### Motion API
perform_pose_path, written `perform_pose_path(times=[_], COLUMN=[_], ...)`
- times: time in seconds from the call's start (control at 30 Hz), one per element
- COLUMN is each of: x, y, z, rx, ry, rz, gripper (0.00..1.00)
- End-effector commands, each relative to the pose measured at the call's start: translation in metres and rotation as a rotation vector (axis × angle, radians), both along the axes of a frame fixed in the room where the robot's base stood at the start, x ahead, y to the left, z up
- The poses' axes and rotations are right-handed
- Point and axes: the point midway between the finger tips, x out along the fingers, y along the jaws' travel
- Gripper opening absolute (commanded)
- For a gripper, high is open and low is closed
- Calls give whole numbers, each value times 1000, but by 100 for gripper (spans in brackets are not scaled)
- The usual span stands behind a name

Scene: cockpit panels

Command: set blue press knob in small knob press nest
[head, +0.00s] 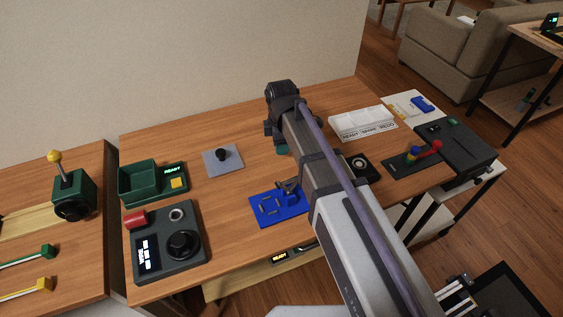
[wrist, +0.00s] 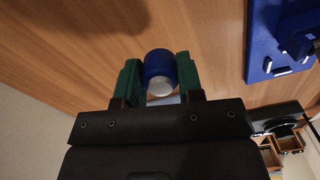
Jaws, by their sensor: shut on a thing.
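The blue press knob (wrist: 159,66), a blue cylinder with a pale end, sits between the two green fingers of my gripper (wrist: 160,80) in the wrist view. The fingers touch it on both sides and are shut on it. In the head view my gripper (head: 282,148) is above the middle back of the table, and the arm hides the knob there. I cannot tell for sure which fixture is the small knob press nest. A black unit with a pale ring (head: 360,164) stands right of the arm, and a grey plate with a black post (head: 222,158) lies left of my gripper.
A blue fixture (head: 265,208) is in front of my gripper, partly behind the arm. A green bin (head: 140,184) and a dark dial panel (head: 165,268) stand at left. A white tray (head: 350,122) and a red-handled lever unit (head: 405,163) are at right. Bare wood surrounds my gripper.

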Motion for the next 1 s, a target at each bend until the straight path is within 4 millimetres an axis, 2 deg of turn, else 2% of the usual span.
perform_pose_path(times=[0.03, 0.1, 0.17, 0.33, 0.53, 0.7, 0.73, 1.0], x=[0, 0, 0, 0, 0, 0, 0, 0], y=[0, 0, 0, 0, 0, 0, 0, 0], z=[-10, -7, -13, -47, -41, -47, -45, -45], rx=[0, 0, 0, 0, 0, 0, 0, 0], ry=[0, 0, 0, 0, 0, 0, 0, 0], rz=[0, 0, 0, 0, 0, 0, 0, 0], gripper=[11, 11, 11, 11, 11, 11, 36, 60])
